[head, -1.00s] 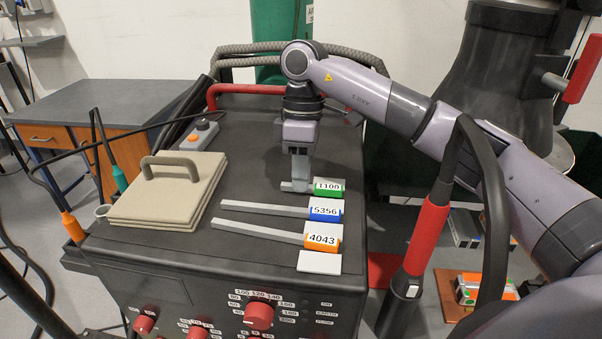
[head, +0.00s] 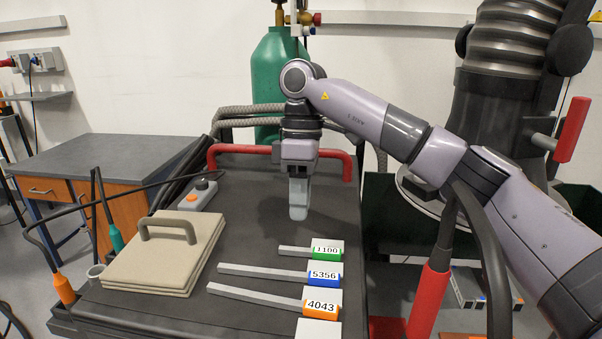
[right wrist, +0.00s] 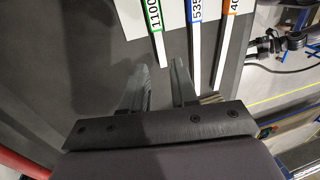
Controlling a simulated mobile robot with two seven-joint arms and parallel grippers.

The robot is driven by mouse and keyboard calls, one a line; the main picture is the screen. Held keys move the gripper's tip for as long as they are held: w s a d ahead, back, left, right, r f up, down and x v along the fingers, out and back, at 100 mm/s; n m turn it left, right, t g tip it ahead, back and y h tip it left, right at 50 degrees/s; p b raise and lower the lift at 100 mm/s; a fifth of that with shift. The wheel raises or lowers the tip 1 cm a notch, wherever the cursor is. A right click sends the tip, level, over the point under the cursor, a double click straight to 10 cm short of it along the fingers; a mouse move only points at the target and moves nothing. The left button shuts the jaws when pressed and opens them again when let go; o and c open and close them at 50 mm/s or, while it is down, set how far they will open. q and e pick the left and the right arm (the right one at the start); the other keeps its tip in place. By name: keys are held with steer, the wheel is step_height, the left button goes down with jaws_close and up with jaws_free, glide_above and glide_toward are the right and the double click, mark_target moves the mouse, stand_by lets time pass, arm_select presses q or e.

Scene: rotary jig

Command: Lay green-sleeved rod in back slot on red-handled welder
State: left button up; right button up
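The green-sleeved rod (head: 310,250), labelled 1100, lies rearmost of three rods, its sleeve on a white holder strip on top of the red-handled welder (head: 250,225). The welder's red handle (head: 228,149) is at its back edge. My right gripper (head: 299,214) is above the welder top, behind the green-sleeved rod and apart from it. In the right wrist view its fingers (right wrist: 161,66) are spread with nothing between them, and the green-sleeved rod (right wrist: 158,35) is ahead of them. The slot itself is too small to make out. My left gripper is not in view.
The blue-sleeved rod (head: 265,272) and orange-sleeved rod (head: 260,297) lie in front, roughly parallel. A stack of beige plates with a handle (head: 160,258) is at left. A grey control box (head: 200,195) is behind it. A red-handled torch (head: 428,300) stands at right.

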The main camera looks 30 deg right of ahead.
steer(key=shift+w+d+r, duration=0.1)
steer(key=shift+w+r, duration=0.05)
steer(key=shift+r, duration=0.65)
steer(key=shift+w+d+r, duration=0.1)
steer(key=shift+r, duration=0.75)
steer(key=shift+w+d+r, duration=0.1)
steer(key=shift+w+r, duration=0.05)
steer(key=shift+r, duration=0.65)
